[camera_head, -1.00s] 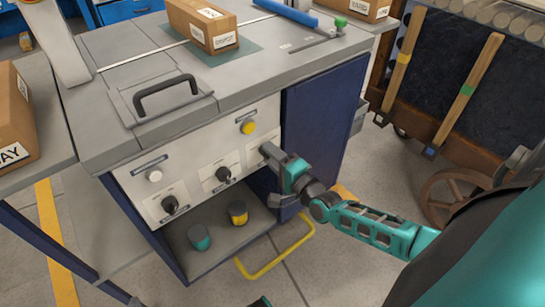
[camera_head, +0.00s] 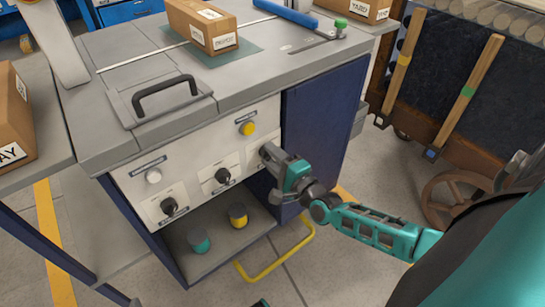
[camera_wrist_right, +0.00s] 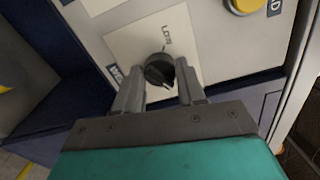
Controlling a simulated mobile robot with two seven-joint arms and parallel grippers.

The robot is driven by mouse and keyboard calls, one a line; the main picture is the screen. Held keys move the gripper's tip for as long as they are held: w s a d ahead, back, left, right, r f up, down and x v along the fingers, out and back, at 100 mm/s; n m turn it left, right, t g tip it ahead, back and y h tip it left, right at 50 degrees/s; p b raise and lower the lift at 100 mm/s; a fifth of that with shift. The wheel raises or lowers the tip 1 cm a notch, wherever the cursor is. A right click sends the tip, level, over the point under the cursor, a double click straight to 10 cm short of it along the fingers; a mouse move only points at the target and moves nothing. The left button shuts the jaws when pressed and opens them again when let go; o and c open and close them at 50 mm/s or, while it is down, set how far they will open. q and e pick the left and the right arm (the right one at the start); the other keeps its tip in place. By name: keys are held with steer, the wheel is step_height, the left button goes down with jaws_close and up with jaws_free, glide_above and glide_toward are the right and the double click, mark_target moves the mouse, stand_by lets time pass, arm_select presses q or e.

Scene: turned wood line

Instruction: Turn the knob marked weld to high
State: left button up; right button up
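The panel on the front of the workbench has three black knobs in a row. The right-hand knob (camera_wrist_right: 160,70) sits on a pale plate in the right wrist view, with "LOW" readable beside it and a partly hidden blue label starting with "W". My right gripper (camera_wrist_right: 159,92) has one finger on each side of this knob, with gaps visible, so it looks open around it. The left knob (camera_head: 169,206) and middle knob (camera_head: 222,175) are clear.
A yellow button (camera_head: 247,128) and a white button (camera_head: 153,175) sit above the knobs. A teal pot (camera_head: 199,241) and a yellow pot (camera_head: 238,215) stand on the shelf below. A yellow rail (camera_head: 280,262) juts out low in front. A blue cabinet side (camera_head: 322,130) is at right.

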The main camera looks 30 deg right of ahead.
steer(key=o, duration=0.4)
steer(key=shift+s, duration=0.15)
steer(key=s+d+p, duration=0.1)
steer(key=s+p, duration=0.1)
steer(key=s, duration=1)
steer(key=shift+s+p, duration=0.3)
steer(key=shift+p, duration=0.05)
